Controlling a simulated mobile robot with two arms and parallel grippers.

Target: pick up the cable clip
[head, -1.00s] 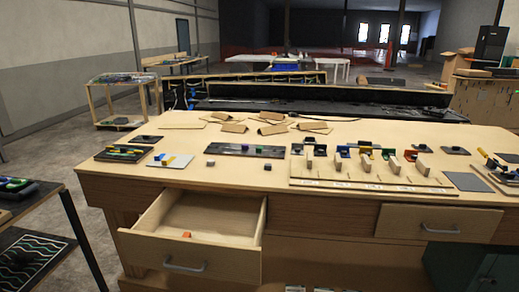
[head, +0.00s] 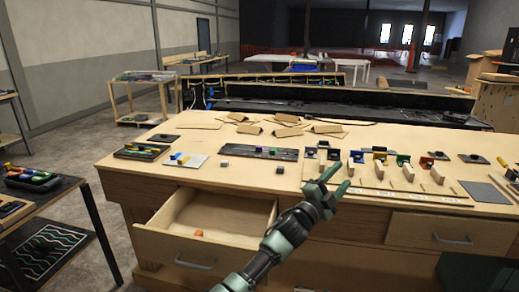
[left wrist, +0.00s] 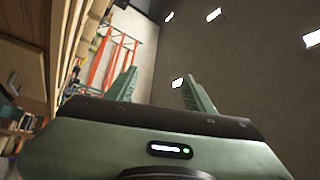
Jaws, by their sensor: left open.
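A small orange piece (head: 199,233) lies in the open drawer (head: 222,214) near its front wall. It may be the cable clip, but it is too small to be sure. My left gripper (head: 334,181) is raised in front of the workbench, up and to the right of the drawer in the head view. Its green fingers are apart and empty. In the left wrist view the same gripper (left wrist: 160,82) has nothing between its fingers. My right gripper is not in view.
The workbench top (head: 240,183) holds small wooden blocks, a dark strip (head: 262,153), a row of coloured clip-like parts at right and cardboard pieces (head: 245,129) at the back. A side table (head: 70,190) with trays stands at left. A closed drawer (head: 450,236) is at right.

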